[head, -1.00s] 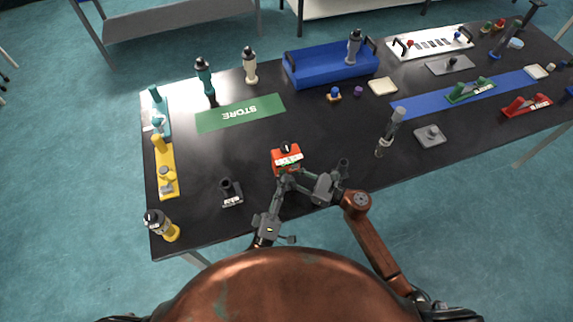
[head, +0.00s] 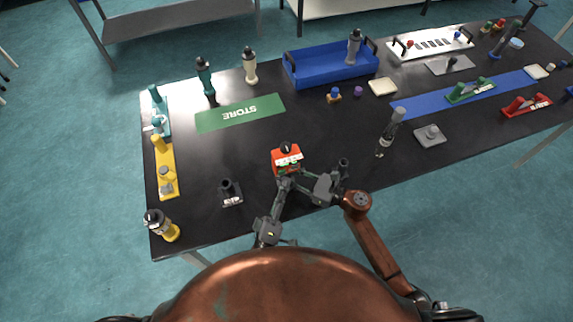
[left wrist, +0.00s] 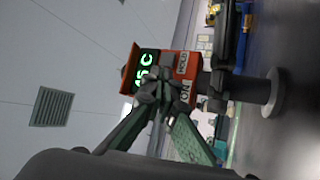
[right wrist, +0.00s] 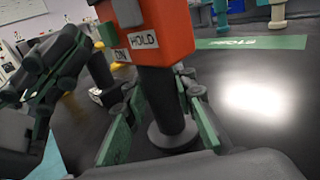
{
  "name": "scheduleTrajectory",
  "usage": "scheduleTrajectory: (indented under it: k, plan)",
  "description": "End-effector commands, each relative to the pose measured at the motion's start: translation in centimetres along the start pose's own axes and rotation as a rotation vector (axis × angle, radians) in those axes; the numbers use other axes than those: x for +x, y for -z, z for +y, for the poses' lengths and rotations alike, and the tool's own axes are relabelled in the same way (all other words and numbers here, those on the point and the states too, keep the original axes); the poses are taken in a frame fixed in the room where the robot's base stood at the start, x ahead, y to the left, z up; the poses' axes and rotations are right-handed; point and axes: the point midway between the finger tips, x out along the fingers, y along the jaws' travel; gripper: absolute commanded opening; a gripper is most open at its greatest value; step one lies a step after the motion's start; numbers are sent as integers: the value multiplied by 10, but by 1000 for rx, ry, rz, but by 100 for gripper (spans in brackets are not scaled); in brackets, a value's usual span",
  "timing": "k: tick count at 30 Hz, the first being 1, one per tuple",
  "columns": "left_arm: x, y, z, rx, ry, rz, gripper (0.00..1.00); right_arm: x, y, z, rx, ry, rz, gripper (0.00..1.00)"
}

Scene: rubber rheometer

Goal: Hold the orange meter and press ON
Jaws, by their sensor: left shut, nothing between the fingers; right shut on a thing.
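The orange meter (head: 287,155) stands upright near the front middle of the black table. In the left wrist view the orange meter (left wrist: 186,66) has lit green characters, partly covered, and ON and HOLD labels. My right gripper (right wrist: 165,112) is shut on the meter's dark stem (right wrist: 160,88), above its round base. Whether the base touches the table is unclear. My left gripper (left wrist: 158,92) is shut and empty, its fingertips in front of the meter's face beside the ON label. Contact with the button cannot be made out. My left gripper also shows in the head view (head: 284,184).
A dark holder (head: 231,194) and a yellow-based bottle (head: 162,225) are to the left. A green STORE mat (head: 240,113) and a blue tray (head: 330,68) lie behind. The table between mat and meter is clear.

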Motion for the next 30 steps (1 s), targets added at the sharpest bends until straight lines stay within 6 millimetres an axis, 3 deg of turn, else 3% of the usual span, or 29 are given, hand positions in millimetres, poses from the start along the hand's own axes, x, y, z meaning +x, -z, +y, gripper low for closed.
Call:
scheduleTrajectory:
  k: [18, 28, 29, 30]
  plan:
    - [-38, -28, 27, -1, 1, 0, 0, 0, 0, 0, 0, 1, 0, 0]
    - [-42, -30, 30, 0, 0, 0, 0, 0, 0, 0, 0, 1, 0, 0]
    - [-42, -30, 30, 0, 0, 0, 0, 0, 0, 0, 0, 1, 0, 25]
    - [-42, -30, 30, 0, 0, 0, 0, 0, 0, 0, 0, 1, 0, 28]
